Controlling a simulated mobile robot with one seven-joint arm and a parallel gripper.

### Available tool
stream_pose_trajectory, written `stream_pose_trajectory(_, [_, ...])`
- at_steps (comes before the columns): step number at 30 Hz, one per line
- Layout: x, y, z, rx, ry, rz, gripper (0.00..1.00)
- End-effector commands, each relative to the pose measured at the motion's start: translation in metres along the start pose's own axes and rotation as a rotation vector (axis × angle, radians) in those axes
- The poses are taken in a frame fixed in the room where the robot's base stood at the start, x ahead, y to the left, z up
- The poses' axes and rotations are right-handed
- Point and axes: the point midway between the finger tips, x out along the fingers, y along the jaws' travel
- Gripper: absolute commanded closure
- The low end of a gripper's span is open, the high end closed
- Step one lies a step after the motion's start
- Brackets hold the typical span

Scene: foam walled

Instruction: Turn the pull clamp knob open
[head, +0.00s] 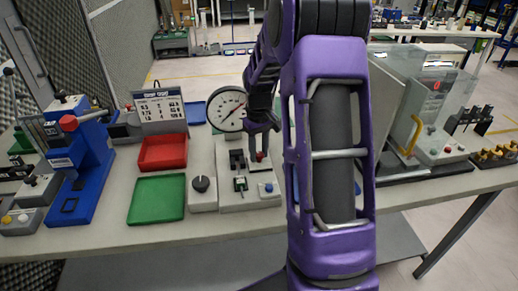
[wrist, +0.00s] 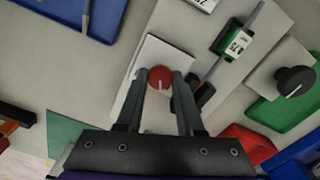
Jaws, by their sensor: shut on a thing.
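The pull clamp knob (wrist: 159,73) is a round red knob with a pale line on its face, on a light plate in the wrist view. My gripper (wrist: 159,82) has one finger on each side of it and is shut on it. In the head view the red knob (head: 260,156) shows small under my gripper (head: 262,147), on the light grey test fixture (head: 231,155). My purple arm hides the fixture's right side. A green specimen block with a white label (wrist: 236,42) sits on the fixture near the knob.
A round dial gauge (head: 227,109) stands close left of my gripper. A black knob on a white box (head: 201,184), a red tray (head: 162,152) and a green tray (head: 156,199) lie to the left. A clear-shielded machine (head: 432,105) stands at the right.

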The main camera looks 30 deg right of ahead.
Motion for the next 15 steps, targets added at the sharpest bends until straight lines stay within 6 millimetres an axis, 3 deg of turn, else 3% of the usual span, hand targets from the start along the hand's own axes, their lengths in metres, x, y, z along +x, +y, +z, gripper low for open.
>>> stream_pose_trajectory(15, [-0.001, -0.0004, -0.0002, -0.272, 0.001, 0.001, 1.0])
